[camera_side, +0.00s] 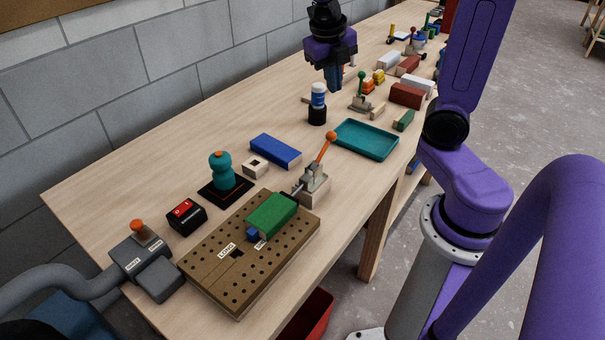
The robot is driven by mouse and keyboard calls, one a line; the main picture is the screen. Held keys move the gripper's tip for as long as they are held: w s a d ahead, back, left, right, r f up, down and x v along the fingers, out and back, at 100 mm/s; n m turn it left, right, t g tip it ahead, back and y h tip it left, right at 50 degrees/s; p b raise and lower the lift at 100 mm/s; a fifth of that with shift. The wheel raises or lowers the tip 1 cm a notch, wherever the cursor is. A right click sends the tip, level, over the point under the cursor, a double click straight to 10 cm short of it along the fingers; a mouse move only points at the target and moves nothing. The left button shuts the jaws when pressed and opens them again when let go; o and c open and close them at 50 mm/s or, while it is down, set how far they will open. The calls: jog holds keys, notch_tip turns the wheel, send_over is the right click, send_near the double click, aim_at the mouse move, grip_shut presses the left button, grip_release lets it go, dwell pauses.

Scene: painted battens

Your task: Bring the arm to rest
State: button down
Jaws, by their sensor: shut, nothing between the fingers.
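My gripper (334,78) is at the top middle of the side view, pointing down above the far half of the wooden table (120,190). Its dark fingers are together and hold nothing. It is behind and above a bottle with a white and blue label (318,95) that stands in a black holder. I cannot tell how high the fingertips are above the table.
A teal tray (366,140) and an orange-knobbed lever clamp (315,180) are nearer. A green block (271,214) lies on a perforated board (215,260). A blue block (275,151) lies behind. Several coloured blocks crowd the table right of the gripper. The table's left rear is clear.

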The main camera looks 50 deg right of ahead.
jog(key=s+a+f+m+y, duration=0.1)
jog(key=s+a+f+m, duration=0.2)
jog(key=s+a+m, duration=0.3)
jog(key=s+a+f+m+y, duration=0.2)
jog(key=s+a+m, duration=0.4)
jog(key=s+m, duration=0.6)
jog(key=shift+s+a+f, duration=0.2)
jog(key=shift+a+f, duration=0.2)
jog(key=shift+f, duration=0.25)
